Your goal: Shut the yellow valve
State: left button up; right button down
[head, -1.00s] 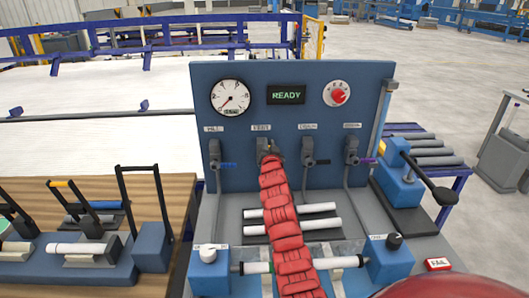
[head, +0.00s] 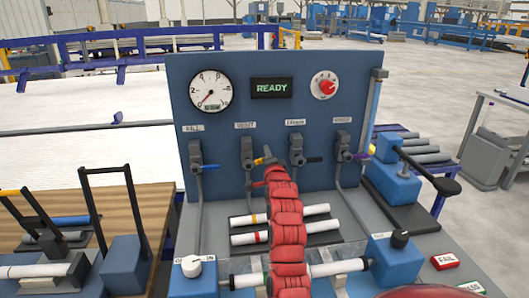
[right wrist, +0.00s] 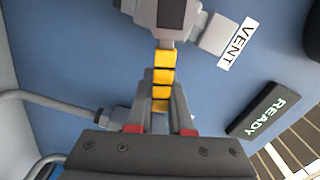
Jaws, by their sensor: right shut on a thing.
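The yellow valve is the second from the left on the blue panel, with a grey body (head: 247,150) and a yellow lever (head: 262,160). In the head view the lever points right, across the vertical pipe below the body. In the right wrist view its yellow lever (right wrist: 163,72) runs from the grey valve body (right wrist: 168,22) down between the fingers, beside the VENT label (right wrist: 238,43). My right gripper (right wrist: 160,118) is shut on the lever's outer end. In the head view my right gripper (head: 272,172) is partly hidden by my red arm. My left gripper is not in view.
Neighbouring valves have blue (head: 210,168), black (head: 313,159) and purple (head: 359,156) levers. The gauge (head: 210,90) and READY display (head: 271,88) are above. White pipes (head: 250,219) lie below on the bench. A black-handled lever device (head: 395,180) stands at right.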

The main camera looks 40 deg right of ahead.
jog(key=shift+d+f+m+p, duration=0.1)
jog(key=shift+f+m+p, duration=0.15)
jog(key=shift+f+m, duration=0.4)
jog(key=shift+d+f+m+p, duration=0.1)
jog(key=shift+f+m+p, duration=0.15)
jog(key=shift+m, duration=0.7)
jog(key=shift+a+f, duration=0.1)
jog(key=c, duration=0.8)
grip_release()
jog(key=p+v, duration=0.1)
jog(key=v, duration=1.6)
jog(key=shift+s+a+f, duration=0.1)
jog(key=shift+s+a, duration=0.05)
jog(key=shift+f, duration=0.1)
